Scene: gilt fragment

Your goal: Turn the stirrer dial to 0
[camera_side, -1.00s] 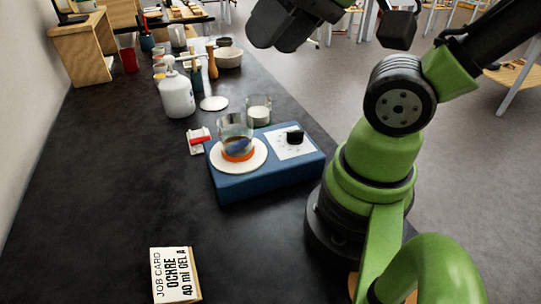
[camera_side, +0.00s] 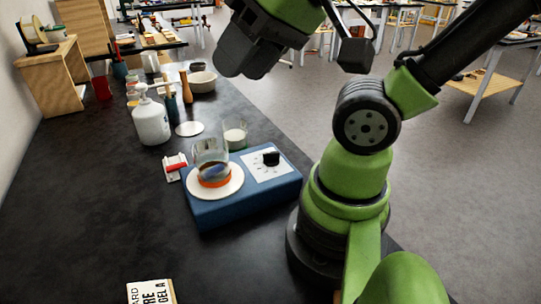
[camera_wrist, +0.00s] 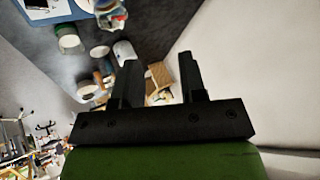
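The blue stirrer (camera_side: 245,203) sits on the dark bench in the side view, left of my arm's base. Its black dial (camera_side: 271,158) stands on a white panel at the right of its top. The mark it points to is too small to read. A glass beaker (camera_side: 211,158) with an orange band stands on the stirrer's white round plate (camera_side: 230,190). My gripper (camera_side: 243,62) is above and beyond the stirrer, apart from the dial. In the wrist view its fingers (camera_wrist: 161,75) are spread with nothing held between them. The stirrer is partly visible there at the upper left (camera_wrist: 60,18).
A white bottle (camera_side: 152,123), a glass with white contents (camera_side: 235,134), a white disc (camera_side: 189,129) and a red-and-white item (camera_side: 175,167) surround the stirrer. A job card (camera_side: 150,292) lies at the front. The bench's front left is clear.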

